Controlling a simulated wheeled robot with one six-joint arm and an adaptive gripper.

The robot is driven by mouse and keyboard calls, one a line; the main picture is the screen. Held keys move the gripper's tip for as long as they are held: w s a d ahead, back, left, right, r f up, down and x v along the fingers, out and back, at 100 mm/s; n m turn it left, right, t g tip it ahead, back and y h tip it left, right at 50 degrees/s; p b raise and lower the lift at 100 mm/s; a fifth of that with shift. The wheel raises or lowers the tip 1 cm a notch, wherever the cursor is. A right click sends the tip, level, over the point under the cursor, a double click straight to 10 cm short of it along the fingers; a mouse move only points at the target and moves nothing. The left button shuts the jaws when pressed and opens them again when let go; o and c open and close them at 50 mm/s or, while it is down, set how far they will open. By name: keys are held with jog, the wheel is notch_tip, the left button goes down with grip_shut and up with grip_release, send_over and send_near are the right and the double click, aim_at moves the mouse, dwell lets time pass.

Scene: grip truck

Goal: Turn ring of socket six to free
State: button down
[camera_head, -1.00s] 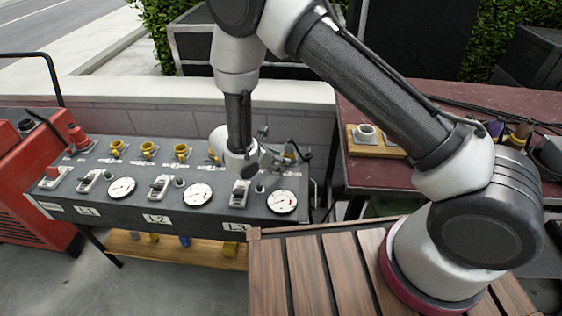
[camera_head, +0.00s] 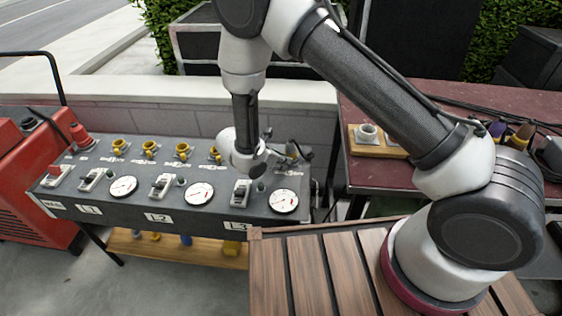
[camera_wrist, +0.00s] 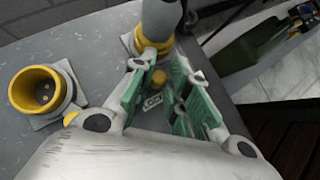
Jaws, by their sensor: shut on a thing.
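In the wrist view, a socket with a yellow ring (camera_wrist: 150,44) holds a grey plug (camera_wrist: 160,18). A yellow lug (camera_wrist: 158,78) stands out from this ring towards me. My gripper (camera_wrist: 166,66) has its green-padded fingers on either side of the ring's near side and lug, and is shut on the ring; the exact contact is hard to see. A small label, too small to read surely, lies between the fingers. In the head view, this socket is at the right end of the panel (camera_head: 60,205), mostly hidden by my wrist.
A neighbouring empty yellow socket (camera_wrist: 40,88) stands left of my gripper. Several yellow sockets line the panel's back, with switches and round gauges (camera_head: 199,194) in front. A dark red table (camera_head: 360,105) stands right, and a low wall (camera_head: 180,93) behind.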

jog(key=shift+d+n, duration=0.15)
jog(key=shift+n, duration=0.15)
jog(key=shift+s+d+n+t+y, duration=0.35)
jog(key=shift+d+n+t+y, duration=0.35)
jog(key=shift+n, duration=0.4)
jog(key=n+y, duration=0.1)
jog(key=d+n+t, duration=0.1)
jog(key=shift+s+d+n+y, duration=0.2)
jog(key=shift+n+y, duration=0.1)
jog(key=shift+y, duration=0.1)
jog(key=shift+d+n+t+y, duration=0.3)
jog(key=shift+d+n+y, duration=0.15)
jog(key=shift+n+y, duration=0.5)
jog(key=shift+d+n+t+y, duration=0.4)
jog(key=shift+n+y, duration=0.35)
jog(key=shift+n, duration=0.4)
jog(key=shift+d, duration=0.1)
jog(key=c, duration=1.4)
grip_release()
jog(key=shift+r, duration=0.15)
notch_tip(320, 180, up, 10)
jog(key=shift+f, duration=0.15)
